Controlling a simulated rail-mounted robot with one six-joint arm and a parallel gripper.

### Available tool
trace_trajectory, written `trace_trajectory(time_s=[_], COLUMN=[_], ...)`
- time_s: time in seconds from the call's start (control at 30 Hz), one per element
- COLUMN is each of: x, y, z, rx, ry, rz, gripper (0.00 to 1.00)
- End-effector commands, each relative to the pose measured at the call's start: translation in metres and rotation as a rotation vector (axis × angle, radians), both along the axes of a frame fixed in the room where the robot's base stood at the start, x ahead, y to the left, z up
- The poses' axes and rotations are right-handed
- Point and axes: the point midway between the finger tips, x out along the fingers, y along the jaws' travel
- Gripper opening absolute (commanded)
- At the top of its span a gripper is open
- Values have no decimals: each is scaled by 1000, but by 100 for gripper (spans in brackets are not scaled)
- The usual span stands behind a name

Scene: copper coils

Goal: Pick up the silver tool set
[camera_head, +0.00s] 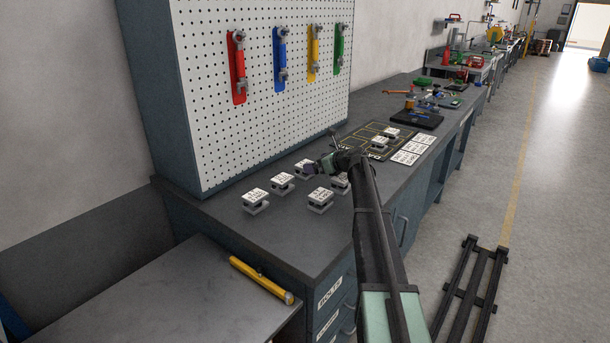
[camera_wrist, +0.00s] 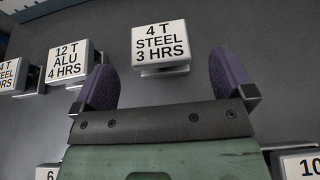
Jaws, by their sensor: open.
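My gripper (camera_head: 312,168) is open, its purple fingers over the dark bench top. In the wrist view, my gripper (camera_wrist: 163,68) has a silver-grey block labelled "4 T STEEL 3 HRS" (camera_wrist: 160,44) ahead, between the finger directions; nothing is held. A block labelled "12 T ALU 4 HRS" (camera_wrist: 68,63) is left of the left finger. In the head view several similar white-topped blocks stand on the bench, including one by the fingers (camera_head: 303,164) and one at the left (camera_head: 255,199). I cannot tell which thing is the silver tool set.
Red (camera_head: 238,68), blue (camera_head: 281,58), yellow (camera_head: 313,53) and green (camera_head: 339,48) tool holders hang on the pegboard (camera_head: 210,130). A black mat (camera_head: 352,142) with yellow lines lies behind my gripper. A yellow cylinder (camera_head: 262,279) lies on the front table.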

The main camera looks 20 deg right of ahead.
Motion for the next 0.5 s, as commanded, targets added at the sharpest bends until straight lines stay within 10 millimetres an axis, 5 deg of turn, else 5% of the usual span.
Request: trace_trajectory(time_s=[0.5], x=[51], y=[26], z=[-25], rx=[0], ry=[-1], rz=[0], gripper=[100])
